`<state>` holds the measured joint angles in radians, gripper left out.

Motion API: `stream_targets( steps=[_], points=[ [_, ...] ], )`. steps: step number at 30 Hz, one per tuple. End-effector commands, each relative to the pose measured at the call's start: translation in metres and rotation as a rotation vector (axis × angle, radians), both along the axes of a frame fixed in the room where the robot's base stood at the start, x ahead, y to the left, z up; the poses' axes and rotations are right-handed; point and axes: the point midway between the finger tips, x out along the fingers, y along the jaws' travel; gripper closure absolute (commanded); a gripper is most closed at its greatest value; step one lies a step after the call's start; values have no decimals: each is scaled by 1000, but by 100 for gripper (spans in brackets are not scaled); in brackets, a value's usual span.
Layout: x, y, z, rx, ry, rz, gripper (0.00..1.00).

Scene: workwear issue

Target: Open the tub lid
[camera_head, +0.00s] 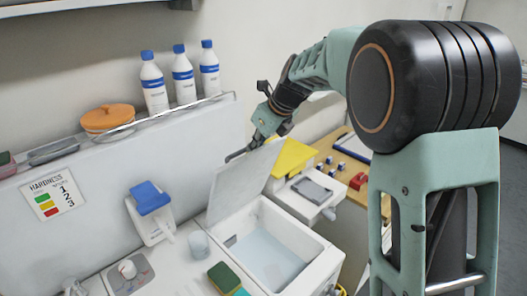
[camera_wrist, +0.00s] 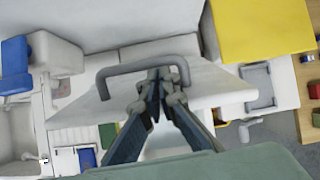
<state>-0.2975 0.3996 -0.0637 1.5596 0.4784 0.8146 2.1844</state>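The white tub (camera_head: 310,245) stands at the lower middle of the head view, with pale blue contents inside. Its lid (camera_head: 243,180) is raised steeply on the tub's far side, leaving the opening uncovered. A grey U-shaped handle (camera_wrist: 148,69) sticks out from the lid; it also shows as a dark bar in the head view (camera_head: 236,155). My gripper (camera_head: 256,140) is at the lid's upper edge. In the wrist view, the fingertips (camera_wrist: 161,78) are together, within the handle's loop beside its bar. I cannot tell whether they touch the bar.
A blue-topped white dispenser (camera_head: 150,205), a clear cup (camera_head: 198,243) and a green-yellow sponge (camera_head: 225,278) are left of the tub. A yellow bin (camera_head: 293,157) and a grey-topped scale (camera_head: 312,189) stand to the right. Bottles (camera_head: 183,75) line the shelf behind.

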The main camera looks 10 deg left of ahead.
Motion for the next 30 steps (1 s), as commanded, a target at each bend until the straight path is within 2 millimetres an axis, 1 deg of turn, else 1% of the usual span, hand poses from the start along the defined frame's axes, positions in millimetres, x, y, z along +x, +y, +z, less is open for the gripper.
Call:
stream_targets(
  steps=[1, 6, 10, 15, 30],
  points=[
    [35, 59, 30, 156, -101, -57, 100],
    [51, 78, 27, 155, -95, -60, 100],
    [61, 84, 27, 153, -95, -66, 100],
    [67, 89, 28, 153, -95, -68, 100],
    [68, 88, 25, 147, -89, -72, 100]
  ],
)
